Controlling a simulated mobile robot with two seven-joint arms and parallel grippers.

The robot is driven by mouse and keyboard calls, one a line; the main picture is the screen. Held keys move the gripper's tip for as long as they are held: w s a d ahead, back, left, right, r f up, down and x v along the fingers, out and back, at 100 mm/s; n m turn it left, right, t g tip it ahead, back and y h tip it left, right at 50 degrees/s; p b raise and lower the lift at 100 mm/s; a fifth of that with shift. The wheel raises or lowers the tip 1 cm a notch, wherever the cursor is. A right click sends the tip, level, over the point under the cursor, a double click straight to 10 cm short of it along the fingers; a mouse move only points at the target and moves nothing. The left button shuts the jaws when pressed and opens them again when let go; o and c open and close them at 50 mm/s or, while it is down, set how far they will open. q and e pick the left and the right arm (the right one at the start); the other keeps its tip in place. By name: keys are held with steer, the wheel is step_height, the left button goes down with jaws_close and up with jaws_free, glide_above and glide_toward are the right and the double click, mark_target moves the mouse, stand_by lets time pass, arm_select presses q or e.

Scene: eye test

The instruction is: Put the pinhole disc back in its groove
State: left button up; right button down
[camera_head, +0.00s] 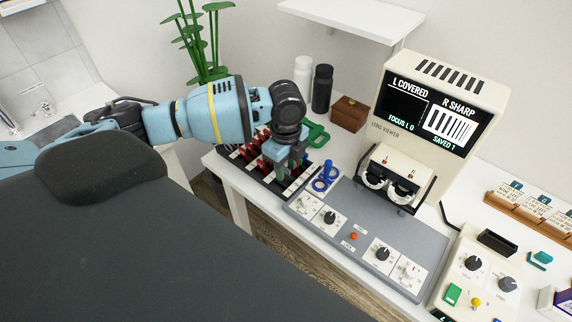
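My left gripper (287,164) points down over the dark rack (262,183) on the white table, among red-handled pieces (247,152). Its fingers are small and partly hidden, so I cannot tell whether they are open or hold something. I cannot make out for certain which piece is the pinhole disc. The lens viewer (440,105) stands right of the rack; its screen (428,113) reads "L COVERED", "R SHARP", "FOCUS L 0" and "SAVED 1". Two round eyepieces (375,180) show below it. My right gripper is not in view.
A blue ringed item (326,177) lies between rack and grey control panel (345,240). A green item (316,134), brown box (349,114), black bottle (322,88) and white bottle (303,76) stand behind. A second knobbed unit (479,277) and card rack (527,207) are at right.

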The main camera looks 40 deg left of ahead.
arm_select(q)
step_height(320, 180, up, 7)
steer(key=shift+f+p, duration=0.1)
steer(key=shift+p, duration=0.2)
steer(key=shift+r, duration=0.5)
stand_by(0.5)
